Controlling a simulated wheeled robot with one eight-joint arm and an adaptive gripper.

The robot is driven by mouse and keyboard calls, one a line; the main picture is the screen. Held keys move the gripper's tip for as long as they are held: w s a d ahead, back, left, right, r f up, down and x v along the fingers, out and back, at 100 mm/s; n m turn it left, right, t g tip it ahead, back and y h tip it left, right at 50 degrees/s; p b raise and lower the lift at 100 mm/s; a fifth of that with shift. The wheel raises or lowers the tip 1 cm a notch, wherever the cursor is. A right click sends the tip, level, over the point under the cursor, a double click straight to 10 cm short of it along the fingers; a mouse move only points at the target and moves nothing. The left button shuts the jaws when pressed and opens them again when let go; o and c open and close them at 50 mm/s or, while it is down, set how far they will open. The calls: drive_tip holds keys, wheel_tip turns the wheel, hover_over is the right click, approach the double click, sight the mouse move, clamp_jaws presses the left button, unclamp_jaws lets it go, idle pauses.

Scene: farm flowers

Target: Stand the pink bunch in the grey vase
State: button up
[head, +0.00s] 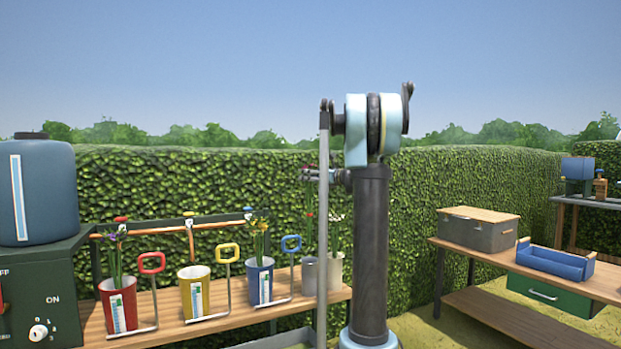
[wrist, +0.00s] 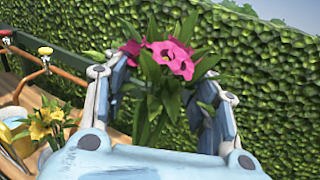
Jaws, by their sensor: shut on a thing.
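The pink bunch (wrist: 172,58) shows in the wrist view, with bright pink blooms and long green leaves. My gripper (wrist: 165,88) is shut on its stems, with one finger on each side, and the bunch points up between them. My gripper's body hides the stem ends. In the head view a grey vase (head: 309,277) stands on the wooden bench, partly behind my arm. Thin stems with a small red bloom (head: 309,217) rise above it; I cannot tell whether they stand in it. The pink bunch is not clear in the head view.
A pale vase (head: 335,272) with white flowers stands right of the grey one. Red (head: 119,308), yellow (head: 194,292) and blue (head: 260,283) buckets with looped handles line the bench (head: 172,322). A hedge (head: 480,190) runs behind. A second table (head: 520,265) is at right.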

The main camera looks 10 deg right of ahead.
sight(311, 222)
drive_tip(key=shift+r, duration=0.2)
drive_tip(key=shift+f, duration=10.5)
drive_tip(key=o, duration=1.7)
drive_tip(key=shift+s, duration=0.1)
drive_tip(key=v, duration=1.1)
drive_tip(key=shift+s+d, duration=0.25)
drive_tip(key=shift+d, duration=0.15)
